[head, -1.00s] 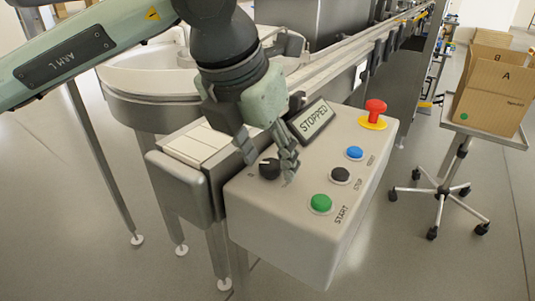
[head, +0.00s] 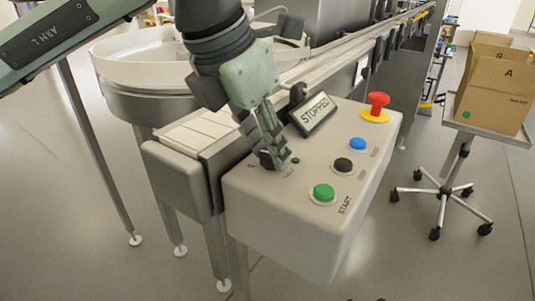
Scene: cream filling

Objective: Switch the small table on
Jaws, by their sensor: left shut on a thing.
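The control box (head: 285,218) stands in the middle, its sloped top facing up. My left gripper (head: 273,161) is down on the top's left part, shut on the black rotary knob, which its fingers hide. A small green spot (head: 295,160) shows just right of the fingertips. The display (head: 313,114) reads STOPPED. Green (head: 323,193), black (head: 343,165) and blue (head: 357,144) buttons and a red mushroom button (head: 378,103) run along the right side. A round table (head: 125,74) with a pale rim stands behind at the left. My right gripper is not in view.
A conveyor (head: 345,55) runs away to the upper right behind the box. A cardboard box (head: 494,91) marked A rests on a wheeled stand (head: 485,134) at the right. The floor between the stand and the control box is clear.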

